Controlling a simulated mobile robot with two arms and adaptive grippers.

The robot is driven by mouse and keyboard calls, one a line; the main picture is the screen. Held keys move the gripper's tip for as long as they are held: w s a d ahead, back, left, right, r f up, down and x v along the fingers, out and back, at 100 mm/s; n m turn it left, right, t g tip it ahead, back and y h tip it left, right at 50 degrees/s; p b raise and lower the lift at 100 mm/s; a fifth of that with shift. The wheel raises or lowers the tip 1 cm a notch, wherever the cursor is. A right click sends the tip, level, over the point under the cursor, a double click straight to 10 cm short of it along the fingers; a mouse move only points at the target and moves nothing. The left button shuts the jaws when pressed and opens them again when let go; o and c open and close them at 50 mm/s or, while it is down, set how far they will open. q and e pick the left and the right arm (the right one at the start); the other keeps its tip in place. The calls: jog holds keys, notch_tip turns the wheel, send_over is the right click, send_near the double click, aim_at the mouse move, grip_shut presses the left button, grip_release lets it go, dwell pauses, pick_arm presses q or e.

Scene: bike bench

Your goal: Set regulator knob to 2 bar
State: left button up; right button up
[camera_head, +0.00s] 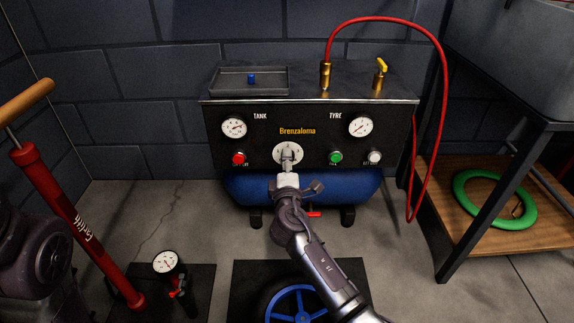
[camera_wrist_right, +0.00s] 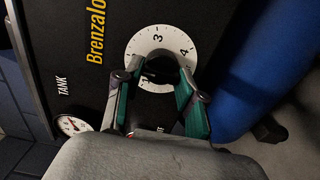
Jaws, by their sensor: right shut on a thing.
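The regulator knob sits on a white round dial (camera_head: 278,152) in the middle of the black compressor panel. In the right wrist view the dial (camera_wrist_right: 160,33) shows turned on its side, with the numbers 3 and 4 readable. My right gripper (camera_head: 288,157) reaches the dial from the front and is shut on the knob. In the wrist view its two fingers lie on either side of the dark knob (camera_wrist_right: 152,64). The fingers hide part of the dial, so I cannot tell the setting. The TANK gauge (camera_head: 234,128) and TYRE gauge (camera_head: 360,127) flank the knob.
A red button (camera_head: 238,159) and a green button (camera_head: 336,157) are near the knob. A red hose (camera_head: 446,90) loops right of the compressor. A red pump (camera_head: 55,205) stands at left. A wooden shelf (camera_head: 468,235) holds a green ring (camera_head: 467,203).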

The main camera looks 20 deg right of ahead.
dwell(0.3)
jog(key=o, duration=1.2)
jog(key=shift+c, duration=0.2)
jog(key=v, duration=1.2)
